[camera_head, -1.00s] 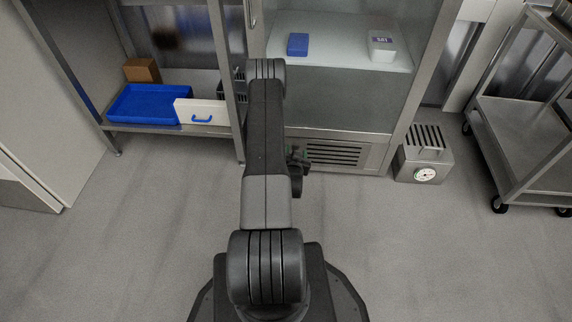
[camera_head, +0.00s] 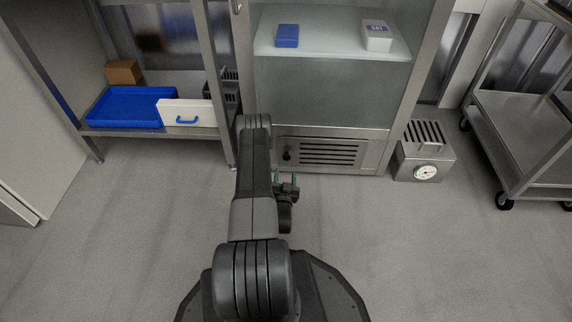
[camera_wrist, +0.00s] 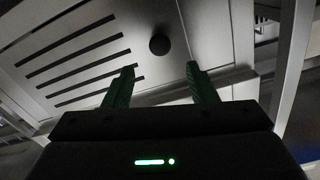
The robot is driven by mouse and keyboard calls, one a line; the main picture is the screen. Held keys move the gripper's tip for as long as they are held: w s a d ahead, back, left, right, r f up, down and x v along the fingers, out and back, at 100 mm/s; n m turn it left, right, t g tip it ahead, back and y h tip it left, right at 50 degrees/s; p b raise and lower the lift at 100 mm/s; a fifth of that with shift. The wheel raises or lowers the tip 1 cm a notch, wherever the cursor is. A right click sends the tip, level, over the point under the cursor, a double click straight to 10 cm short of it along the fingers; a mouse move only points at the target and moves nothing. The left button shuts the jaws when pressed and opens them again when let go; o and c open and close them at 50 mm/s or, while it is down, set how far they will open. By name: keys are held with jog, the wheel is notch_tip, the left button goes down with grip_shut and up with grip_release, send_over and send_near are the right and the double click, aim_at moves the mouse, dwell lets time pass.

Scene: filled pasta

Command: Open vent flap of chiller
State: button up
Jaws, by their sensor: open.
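The chiller (camera_head: 389,128) is a tall steel cabinet with a glass front. Its vent flap (camera_head: 365,153) is a slotted metal panel at the bottom and looks shut. A round black knob (camera_head: 287,155) sits at the flap's left end in the head view. In the wrist view the flap (camera_wrist: 97,25) fills the upper left, with the knob (camera_wrist: 159,45) beside the slots. My gripper (camera_head: 287,177) is in front of and below the knob, apart from it. In the wrist view its green fingers (camera_wrist: 160,72) are open and empty, with the knob beyond the gap between their tips.
A steel box with a dial (camera_head: 424,171) stands on the floor right of the chiller. A wheeled cart (camera_head: 525,140) is at the far right. The floor before the chiller is clear.

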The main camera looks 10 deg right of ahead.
aim_at(287, 158)
jog(key=b+x, duration=0.2)
jog(key=x, duration=0.5)
jog(key=shift+w+d+f, duration=0.1)
jog(key=shift+w+d, duration=0.05)
jog(key=shift+w, duration=0.25)
jog(key=shift+c, duration=0.4)
grip_shut()
